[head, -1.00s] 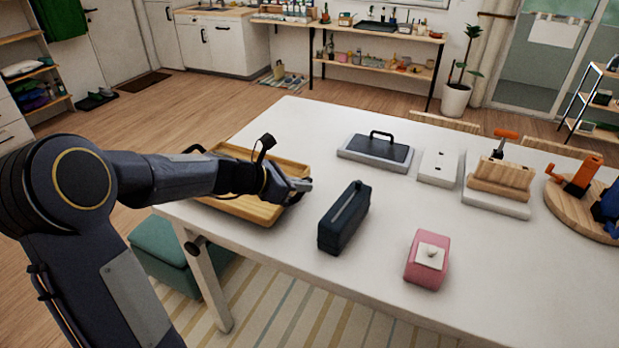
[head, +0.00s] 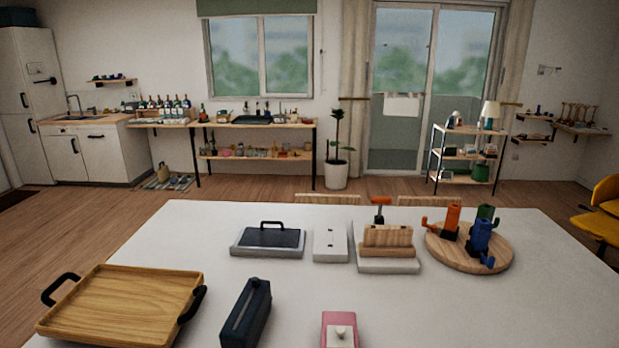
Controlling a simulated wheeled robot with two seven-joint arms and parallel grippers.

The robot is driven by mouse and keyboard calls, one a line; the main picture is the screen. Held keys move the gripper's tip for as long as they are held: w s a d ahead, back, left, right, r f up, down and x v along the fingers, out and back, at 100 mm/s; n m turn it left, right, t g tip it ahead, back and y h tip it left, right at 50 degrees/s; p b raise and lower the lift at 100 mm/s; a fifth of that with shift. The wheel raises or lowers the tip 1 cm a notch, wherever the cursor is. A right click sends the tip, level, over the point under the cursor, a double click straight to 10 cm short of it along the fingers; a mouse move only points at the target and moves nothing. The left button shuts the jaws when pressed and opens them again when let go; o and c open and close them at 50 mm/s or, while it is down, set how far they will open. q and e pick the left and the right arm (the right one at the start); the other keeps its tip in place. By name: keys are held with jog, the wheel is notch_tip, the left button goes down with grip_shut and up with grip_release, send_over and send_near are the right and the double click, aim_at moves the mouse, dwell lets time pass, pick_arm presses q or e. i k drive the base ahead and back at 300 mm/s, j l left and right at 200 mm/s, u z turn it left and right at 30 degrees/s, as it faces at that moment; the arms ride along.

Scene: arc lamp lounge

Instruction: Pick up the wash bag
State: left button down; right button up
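The wash bag is most likely the dark navy oblong bag (head: 246,314) with a pale strip along its top. It stands upright on the white table (head: 300,285) near the front edge, just right of the wooden tray. Its lower end is close to the bottom of the head view. Neither of my grippers shows in the head view now, so I cannot see where they are or how they stand.
A wooden tray (head: 122,304) with black handles lies left of the bag. A pink box (head: 339,332) stands to its right, partly cut off. Behind are a dark-topped grey tray (head: 268,240), a white plate (head: 330,243), a wooden block (head: 388,242) and a round board (head: 468,252).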

aim_at(242, 328)
jog(key=i+j+u, duration=0.25)
jog(key=j+u, duration=0.25)
jog(key=i+j+u, duration=0.25)
jog(key=u, duration=0.2)
jog(key=i, duration=0.1)
